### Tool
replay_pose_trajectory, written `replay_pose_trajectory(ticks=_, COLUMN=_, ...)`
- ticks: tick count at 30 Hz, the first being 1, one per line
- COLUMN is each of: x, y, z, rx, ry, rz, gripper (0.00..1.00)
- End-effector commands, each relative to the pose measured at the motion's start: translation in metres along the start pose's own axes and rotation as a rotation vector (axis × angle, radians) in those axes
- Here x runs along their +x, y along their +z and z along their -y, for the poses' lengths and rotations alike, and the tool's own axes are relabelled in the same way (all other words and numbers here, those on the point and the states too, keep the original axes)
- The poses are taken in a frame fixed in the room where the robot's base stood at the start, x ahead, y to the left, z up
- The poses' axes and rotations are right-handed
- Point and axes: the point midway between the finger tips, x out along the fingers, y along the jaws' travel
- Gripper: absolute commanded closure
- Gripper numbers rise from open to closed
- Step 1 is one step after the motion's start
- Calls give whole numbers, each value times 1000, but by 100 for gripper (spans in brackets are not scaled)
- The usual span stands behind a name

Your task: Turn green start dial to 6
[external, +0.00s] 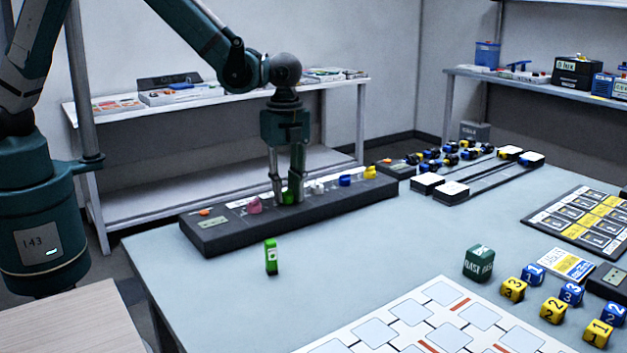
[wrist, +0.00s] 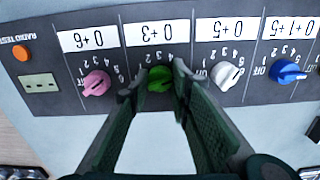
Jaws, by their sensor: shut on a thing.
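The green start dial (wrist: 160,79) sits on a dark panel (wrist: 45,58) between a pink dial (wrist: 96,83) and a white dial (wrist: 226,75). My gripper (wrist: 156,86) has its two fingers on either side of the green dial and is shut on it. In the external view my gripper (external: 287,193) points straight down onto the panel (external: 222,236), with the green dial (external: 290,197) partly hidden between the fingers. Numbers ring the dial in the wrist view; the fingers cover some, and I cannot tell which number the dial points at.
A blue dial (wrist: 288,71) is further right and an orange button (wrist: 21,53) is at the panel's left. A small green block (external: 271,257) stands on the table before the panel. A dark green cube (external: 478,262) and several numbered cubes stand at the right.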

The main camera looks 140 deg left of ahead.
Motion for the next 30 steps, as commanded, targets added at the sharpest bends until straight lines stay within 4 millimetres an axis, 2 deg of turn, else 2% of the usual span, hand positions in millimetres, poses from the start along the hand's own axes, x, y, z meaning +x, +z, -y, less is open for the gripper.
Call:
replay_pose_trajectory(ticks=12, x=-1, y=0, z=1, rx=221, ry=-2, rz=-1, gripper=91)
replay_pose_trajectory(ticks=27, x=-1, y=-1, z=1, rx=247, ry=-2, rz=-1, gripper=91)
replay_pose_trajectory(ticks=28, x=-1, y=-1, z=1, rx=247, ry=-2, rz=-1, gripper=77)
replay_pose_trajectory(ticks=30, x=-1, y=-1, z=1, rx=247, ry=-2, rz=-1, gripper=67)
